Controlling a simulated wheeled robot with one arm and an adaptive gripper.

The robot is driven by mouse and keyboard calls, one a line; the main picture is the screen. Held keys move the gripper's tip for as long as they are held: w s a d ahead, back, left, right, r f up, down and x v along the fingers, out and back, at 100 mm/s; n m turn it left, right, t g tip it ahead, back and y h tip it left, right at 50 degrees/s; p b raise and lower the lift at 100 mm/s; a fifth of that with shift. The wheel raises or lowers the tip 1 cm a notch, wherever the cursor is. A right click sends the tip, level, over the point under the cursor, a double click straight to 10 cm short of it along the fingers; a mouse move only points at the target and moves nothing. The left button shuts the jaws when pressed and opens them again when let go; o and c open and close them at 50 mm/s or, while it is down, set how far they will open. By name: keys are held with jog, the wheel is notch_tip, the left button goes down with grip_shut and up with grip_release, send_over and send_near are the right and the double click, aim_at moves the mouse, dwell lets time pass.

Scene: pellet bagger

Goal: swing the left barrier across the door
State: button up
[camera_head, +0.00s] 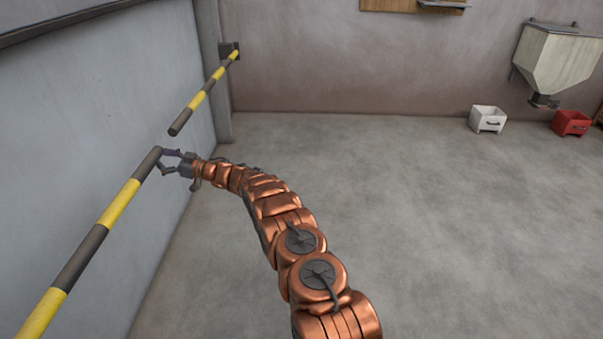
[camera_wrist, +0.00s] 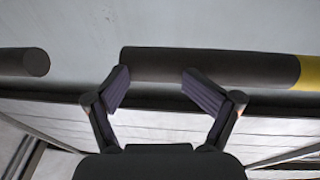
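The left barrier (camera_head: 100,232) is a yellow-and-black striped pole running from the lower left edge of the head view up to a dark free end. In the wrist view its dark end section (camera_wrist: 225,67) lies crosswise just beyond the fingers, with a yellow band at right. My gripper (camera_head: 162,161) is at this free end. In the wrist view my gripper (camera_wrist: 154,72) is open, its fingertips spread along the pole and overlapping it in the picture. I cannot tell whether they touch it. The pole's hinge end is out of view.
A second striped barrier (camera_head: 204,93) juts from a dark wall bracket (camera_head: 229,50); a gap separates the poles' ends. A grey upright surface (camera_head: 60,130) stands behind them. A hopper (camera_head: 556,58), a white bin (camera_head: 487,119) and a red bin (camera_head: 571,123) are far right. The middle floor is clear.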

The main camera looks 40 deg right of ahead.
jog(key=v, duration=0.2)
jog(key=shift+s+d, duration=0.1)
jog(key=shift+d, duration=0.25)
grip_shut()
jog(key=w+d+v, duration=0.1)
jog(key=v, duration=0.9)
jog(key=w+d+r+m+t+h, duration=0.2)
jog(key=w+d+r+m+h, duration=0.25)
jog(key=r+h, duration=0.4)
jog(key=s+d+r+m+g+h, duration=0.2)
jog(key=s+r+m+g+h, duration=0.15)
jog(key=s+h, duration=0.3)
jog(key=s+a+f+g, duration=0.1)
jog(key=s+a+g, duration=0.4)
jog(key=s, duration=1.6)
jog(key=s+a+f+m+g+y, duration=0.1)
jog(key=s+a+g, duration=0.4)
jog(key=s, duration=1.6)
jog(key=s+a+f+g, duration=0.1)
jog(key=s+a+g, duration=0.45)
jog(key=s, duration=1.55)
notch_tip(320, 180, up, 21)
jog(key=s+p, duration=0.1)
jog(key=p, duration=1.8)
jog(key=shift+f+t, duration=0.25)
jog(key=shift+t, duration=0.05)
